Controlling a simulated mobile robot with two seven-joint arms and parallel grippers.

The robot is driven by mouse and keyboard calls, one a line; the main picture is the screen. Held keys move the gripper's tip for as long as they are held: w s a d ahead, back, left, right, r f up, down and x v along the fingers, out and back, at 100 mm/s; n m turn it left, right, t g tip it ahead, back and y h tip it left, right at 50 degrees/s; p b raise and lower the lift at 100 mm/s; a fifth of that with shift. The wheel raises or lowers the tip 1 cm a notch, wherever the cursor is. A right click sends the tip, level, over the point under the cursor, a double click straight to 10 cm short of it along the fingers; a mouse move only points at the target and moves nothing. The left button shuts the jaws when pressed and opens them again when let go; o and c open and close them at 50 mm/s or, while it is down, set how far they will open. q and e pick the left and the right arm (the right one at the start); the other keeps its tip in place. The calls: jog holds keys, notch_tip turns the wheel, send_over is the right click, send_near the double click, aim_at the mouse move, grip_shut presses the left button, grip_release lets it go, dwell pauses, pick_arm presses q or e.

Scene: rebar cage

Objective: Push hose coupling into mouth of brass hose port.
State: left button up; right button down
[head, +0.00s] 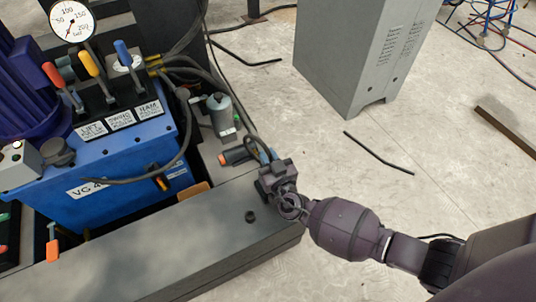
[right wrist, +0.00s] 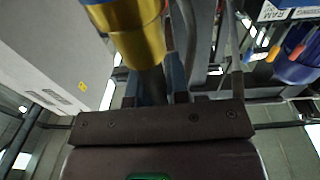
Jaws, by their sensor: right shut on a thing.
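My right gripper (head: 272,172) is in the head view above the right end of the dark grey beam. It is shut on a part mostly hidden by the jaws, which I take to be the hose coupling. In the right wrist view a dark round stem (right wrist: 152,86) stands between the fingers. A brass-coloured cylinder (right wrist: 140,42) with a blue upper part lies in line with the stem at the top. I cannot tell whether this is the coupling's own body or the brass hose port. The port's mouth is not clearly visible. My left gripper is not in view.
A blue hydraulic unit (head: 110,170) with coloured levers and a gauge (head: 72,22) stands left. A grey canister (head: 221,113) and an orange-ended item (head: 236,156) sit behind the beam (head: 180,250). Black hoses (head: 205,75) run nearby. A grey cabinet (head: 350,55) stands behind; floor at right is mostly clear.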

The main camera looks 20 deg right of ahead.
jog(key=shift+f, duration=0.45)
jog(key=c, duration=1)
grip_release()
jog(key=s, duration=1)
jog(key=shift+s+f+p, duration=0.2)
jog(key=shift+s+p, duration=0.1)
jog(key=shift+s, duration=0.1)
